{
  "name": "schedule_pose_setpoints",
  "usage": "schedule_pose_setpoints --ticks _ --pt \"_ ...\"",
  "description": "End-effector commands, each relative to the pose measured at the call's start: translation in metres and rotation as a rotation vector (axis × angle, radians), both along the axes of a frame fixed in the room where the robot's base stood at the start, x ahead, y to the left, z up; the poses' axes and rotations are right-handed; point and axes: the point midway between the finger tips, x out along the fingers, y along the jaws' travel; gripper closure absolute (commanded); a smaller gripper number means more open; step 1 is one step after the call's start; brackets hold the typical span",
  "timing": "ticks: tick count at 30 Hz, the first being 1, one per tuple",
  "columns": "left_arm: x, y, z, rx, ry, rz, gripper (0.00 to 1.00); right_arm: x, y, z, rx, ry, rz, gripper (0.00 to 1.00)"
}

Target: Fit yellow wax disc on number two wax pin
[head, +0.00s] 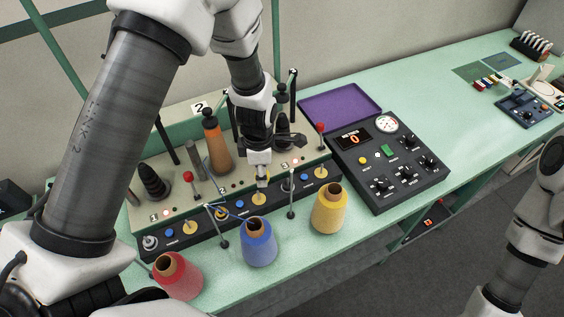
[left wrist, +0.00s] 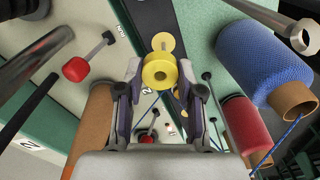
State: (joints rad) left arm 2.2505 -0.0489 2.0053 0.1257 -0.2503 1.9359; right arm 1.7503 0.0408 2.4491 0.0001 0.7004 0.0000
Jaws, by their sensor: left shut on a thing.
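My left gripper (head: 262,180) is shut on the yellow wax disc (left wrist: 160,71). In the left wrist view the disc sits between the two fingertips with its dark centre hole showing. In the head view the gripper points down above the black front rail, over the middle yellow pin base (head: 258,198), which stands near the number 2 station. A yellow pin base (left wrist: 163,42) also shows just beyond the disc in the left wrist view. The disc appears apart from it; the exact height is hard to tell. My right gripper is out of view.
Red (head: 178,275), blue (head: 258,242) and yellow (head: 330,209) yarn cones stand in front of the rail. An orange cone (head: 216,147) stands behind. Thin upright posts with red knobs are close by. A black control box (head: 386,155) stands to the right.

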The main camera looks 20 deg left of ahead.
Motion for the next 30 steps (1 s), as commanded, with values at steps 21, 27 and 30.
schedule_pose_setpoints --ticks 21,27,30 --pt "-0.001 0.0 -0.039 0.0 0.0 -0.001 0.8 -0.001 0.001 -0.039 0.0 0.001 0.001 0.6" --pt "-0.001 0.001 -0.051 0.0 0.0 -0.001 0.8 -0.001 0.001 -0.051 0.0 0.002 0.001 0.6" --pt "-0.001 0.001 -0.057 0.0 0.0 -0.001 0.8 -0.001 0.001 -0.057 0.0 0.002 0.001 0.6"
